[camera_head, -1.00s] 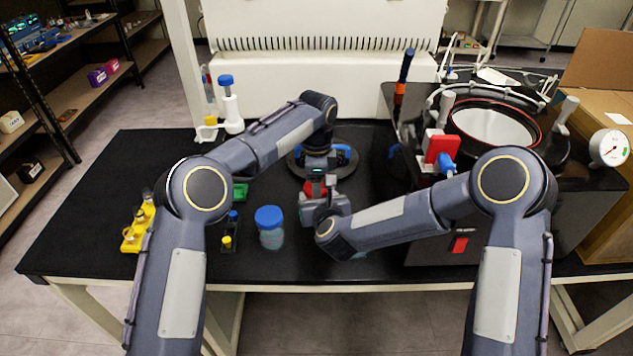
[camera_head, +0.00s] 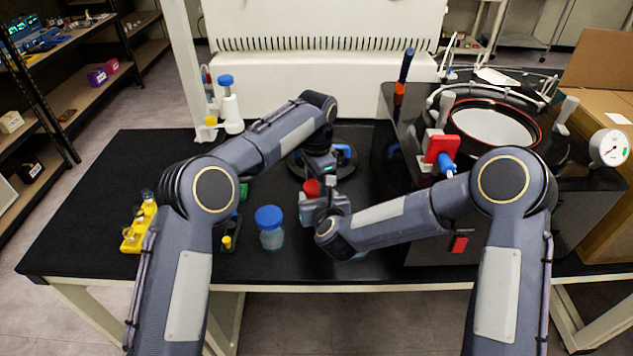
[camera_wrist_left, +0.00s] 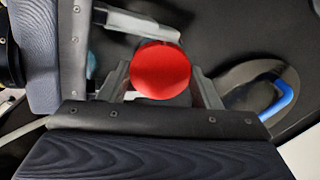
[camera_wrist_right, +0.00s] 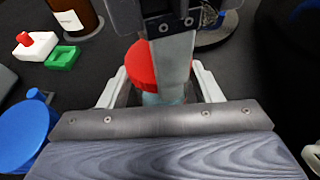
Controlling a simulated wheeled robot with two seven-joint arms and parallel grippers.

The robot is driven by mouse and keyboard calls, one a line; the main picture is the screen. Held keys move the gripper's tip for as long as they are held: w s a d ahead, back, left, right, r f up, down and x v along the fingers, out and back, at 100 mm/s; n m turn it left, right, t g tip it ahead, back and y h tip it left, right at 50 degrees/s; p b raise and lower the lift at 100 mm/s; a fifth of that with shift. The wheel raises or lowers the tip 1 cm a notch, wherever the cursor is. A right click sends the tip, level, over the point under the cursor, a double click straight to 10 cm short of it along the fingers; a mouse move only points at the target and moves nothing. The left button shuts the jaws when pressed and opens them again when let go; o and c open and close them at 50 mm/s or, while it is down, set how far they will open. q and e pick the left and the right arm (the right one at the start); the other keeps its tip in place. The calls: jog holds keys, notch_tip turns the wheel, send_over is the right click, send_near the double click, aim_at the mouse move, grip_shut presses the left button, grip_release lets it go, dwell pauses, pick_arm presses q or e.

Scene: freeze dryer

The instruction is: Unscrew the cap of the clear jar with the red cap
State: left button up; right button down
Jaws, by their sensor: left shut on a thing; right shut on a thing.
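The red cap (camera_head: 312,187) shows between my two grippers in the head view, mostly hidden by them. In the left wrist view the round red cap (camera_wrist_left: 160,70) sits between the fingers of my left gripper (camera_wrist_left: 162,82), which is shut on it. In the right wrist view my right gripper (camera_wrist_right: 155,92) is shut on the clear jar (camera_wrist_right: 160,98), below the red cap (camera_wrist_right: 142,66). Only a little of the jar's clear body shows. I cannot tell whether the cap is loose on its thread.
A clear jar with a blue cap (camera_head: 269,217) stands left of my grippers. A yellow rack (camera_head: 138,228) is at the left. The freeze dryer with its round chamber (camera_head: 492,127) fills the right. A black round base with blue parts (camera_head: 345,160) lies behind.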

pick_arm(q)
jog(key=shift+r, duration=0.1)
jog(key=shift+r, duration=1)
jog(key=shift+r, duration=2)
pick_arm(e)
jog(key=shift+c, duration=1.9)
grip_release()
